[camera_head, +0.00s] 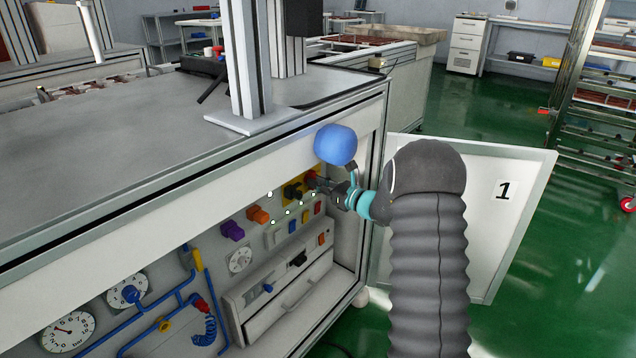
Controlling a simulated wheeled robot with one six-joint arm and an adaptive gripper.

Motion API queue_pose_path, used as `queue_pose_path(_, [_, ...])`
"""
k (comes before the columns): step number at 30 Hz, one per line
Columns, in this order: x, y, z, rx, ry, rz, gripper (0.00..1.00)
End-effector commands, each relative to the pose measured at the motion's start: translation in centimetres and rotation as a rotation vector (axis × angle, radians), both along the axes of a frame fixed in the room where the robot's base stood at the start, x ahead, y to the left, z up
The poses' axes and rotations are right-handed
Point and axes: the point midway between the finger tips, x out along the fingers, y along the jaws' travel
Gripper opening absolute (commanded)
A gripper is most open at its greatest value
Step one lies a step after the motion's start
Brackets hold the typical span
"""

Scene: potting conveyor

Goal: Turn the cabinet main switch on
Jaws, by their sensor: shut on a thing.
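The open cabinet (300,262) under the grey table holds a panel of controls. A red rotary knob (310,178) on a yellow plate (293,181), which I take for the main switch, is at the panel's upper right. My gripper (316,183) reaches in from the right and is shut on this red knob. The fingers hide part of the knob, so its exact turn position cannot be told. A black knob (292,191) sits just left of it on the yellow background.
An orange knob (258,215) and a purple knob (232,230) are farther left. Round gauges (69,331) and blue pipes (147,333) fill the lower left. The white cabinet door (510,225), marked 1, stands open at right. Green floor (480,110) is clear beyond it.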

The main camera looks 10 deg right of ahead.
Motion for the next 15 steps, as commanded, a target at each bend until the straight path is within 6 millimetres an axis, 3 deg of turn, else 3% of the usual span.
queue_pose_path(8, [-0.02,-0.06,-0.05,0.002,0.002,-0.001,0.00])
queue_pose_path(9, [-0.02,-0.06,-0.05,0.002,0.002,-0.001,0.21])
queue_pose_path(11, [-0.01,-0.06,-0.05,0.002,0.001,-0.001,0.36])
queue_pose_path(12, [-0.01,-0.04,-0.04,0.002,0.001,-0.001,0.42])
queue_pose_path(15, [-0.01,0.01,-0.03,0.002,0.001,0.000,0.42])
